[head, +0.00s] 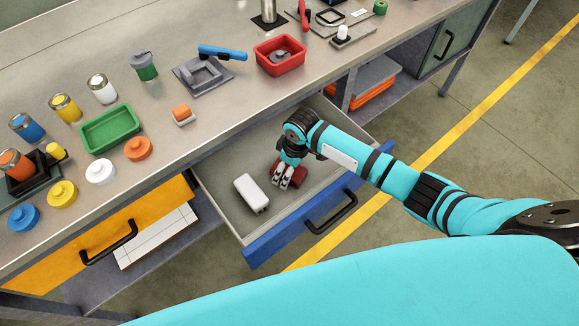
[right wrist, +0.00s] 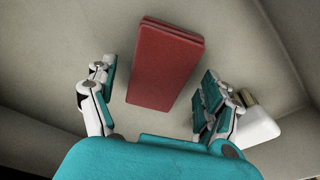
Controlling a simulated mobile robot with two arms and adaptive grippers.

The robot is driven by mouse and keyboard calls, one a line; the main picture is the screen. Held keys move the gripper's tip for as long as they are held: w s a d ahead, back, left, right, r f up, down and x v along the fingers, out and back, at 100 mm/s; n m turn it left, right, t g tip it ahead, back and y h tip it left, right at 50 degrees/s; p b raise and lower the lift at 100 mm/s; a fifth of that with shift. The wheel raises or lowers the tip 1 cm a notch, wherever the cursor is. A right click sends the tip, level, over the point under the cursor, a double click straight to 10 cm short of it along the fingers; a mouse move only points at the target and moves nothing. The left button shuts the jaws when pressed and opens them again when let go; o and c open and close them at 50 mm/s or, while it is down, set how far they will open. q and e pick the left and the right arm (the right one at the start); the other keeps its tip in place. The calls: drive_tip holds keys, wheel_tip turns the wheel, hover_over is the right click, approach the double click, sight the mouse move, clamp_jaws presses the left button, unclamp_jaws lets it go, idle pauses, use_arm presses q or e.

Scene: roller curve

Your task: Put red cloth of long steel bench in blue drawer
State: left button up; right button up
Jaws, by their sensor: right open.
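The red cloth (right wrist: 165,65) lies folded flat on the floor of the open blue drawer (head: 293,228). In the head view the cloth (head: 298,176) is partly hidden by my right gripper (head: 282,182). My right gripper is inside the drawer with its fingers pointing down. In the right wrist view the gripper (right wrist: 152,100) is open, with its fingers apart on either side of the cloth's near end, and nothing is held. The long steel bench (head: 225,125) runs above the drawer. My left gripper is not in view.
A white block-like item (head: 251,193) lies in the drawer just left of the cloth. The bench edge overhangs the drawer's back. A red bin (head: 280,56), a green tray (head: 110,129) and several jars stand on the bench. An orange drawer (head: 100,245) is at left.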

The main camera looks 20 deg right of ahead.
sight(295, 173)
wheel_tip(295, 173, up, 12)
drive_tip(key=s+d, duration=0.1)
drive_tip(key=shift+s+r+p, duration=0.15)
drive_tip(key=shift+s+p, duration=0.05)
drive_tip(key=shift+p, duration=0.15)
idle(0.4)
